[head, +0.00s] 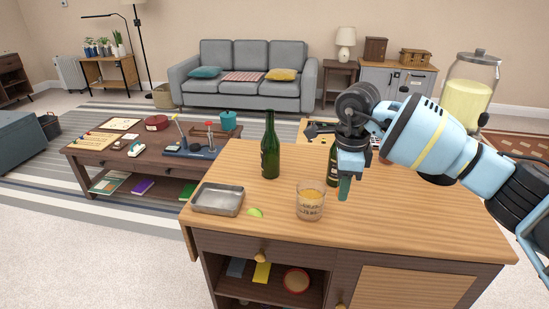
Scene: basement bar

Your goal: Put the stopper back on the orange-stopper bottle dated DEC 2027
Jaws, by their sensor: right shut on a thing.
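A tall dark green bottle (270,150) stands upright on the wooden counter, and I see no stopper on its mouth. A second dark bottle (332,168) stands behind and to the left of my right gripper, which partly covers it. No date on either bottle is readable. My right gripper (344,188) points down above the counter, to the right of the glass, with its fingers closed. No orange stopper is clearly visible. My left gripper is out of view.
On the counter (420,215) are a metal tray (218,199), a lime wedge (256,212) and a glass with an orange drink (310,204). A drink dispenser (468,90) stands at the back right. The counter's front right is clear.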

